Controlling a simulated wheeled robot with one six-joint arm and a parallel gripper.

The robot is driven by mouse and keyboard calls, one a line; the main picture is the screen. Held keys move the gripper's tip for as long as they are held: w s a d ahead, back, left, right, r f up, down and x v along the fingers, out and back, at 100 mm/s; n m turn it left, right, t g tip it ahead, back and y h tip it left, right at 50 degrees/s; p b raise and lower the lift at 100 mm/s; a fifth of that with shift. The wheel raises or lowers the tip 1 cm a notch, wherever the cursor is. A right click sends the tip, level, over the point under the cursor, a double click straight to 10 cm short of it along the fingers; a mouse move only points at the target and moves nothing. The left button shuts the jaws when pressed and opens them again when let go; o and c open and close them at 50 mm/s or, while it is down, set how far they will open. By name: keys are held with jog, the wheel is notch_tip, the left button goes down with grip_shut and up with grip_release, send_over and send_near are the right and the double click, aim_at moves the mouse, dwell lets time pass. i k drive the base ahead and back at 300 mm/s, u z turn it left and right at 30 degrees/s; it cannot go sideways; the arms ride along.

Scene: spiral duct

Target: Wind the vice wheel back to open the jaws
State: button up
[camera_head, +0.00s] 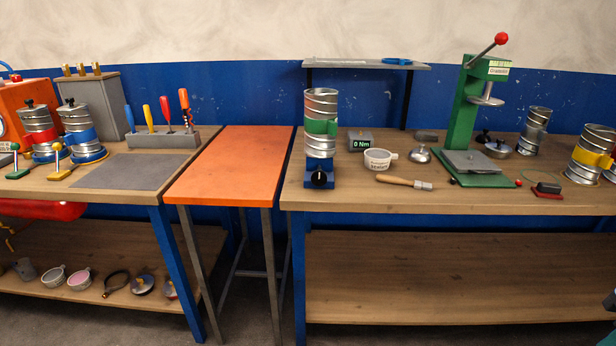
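A blue vice (320,165) stands at the front left of the right-hand workbench. Its round black wheel (319,180) faces the front. A silver spiral duct with a green band (321,105) stands upright on or in the vice. I cannot tell from here whether the jaws touch the duct.
A grey box reading 0 Nm (361,141), a white cup (380,160) and a wooden-handled tool (404,183) lie right of the vice. A green lever press (468,125) stands farther right. An orange table (235,165) is left of the vice, its top clear.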

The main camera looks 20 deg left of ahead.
aim_at(318, 178)
jog(key=u, duration=1.45)
jog(key=i, duration=1.35)
jog(key=z, duration=1.05)
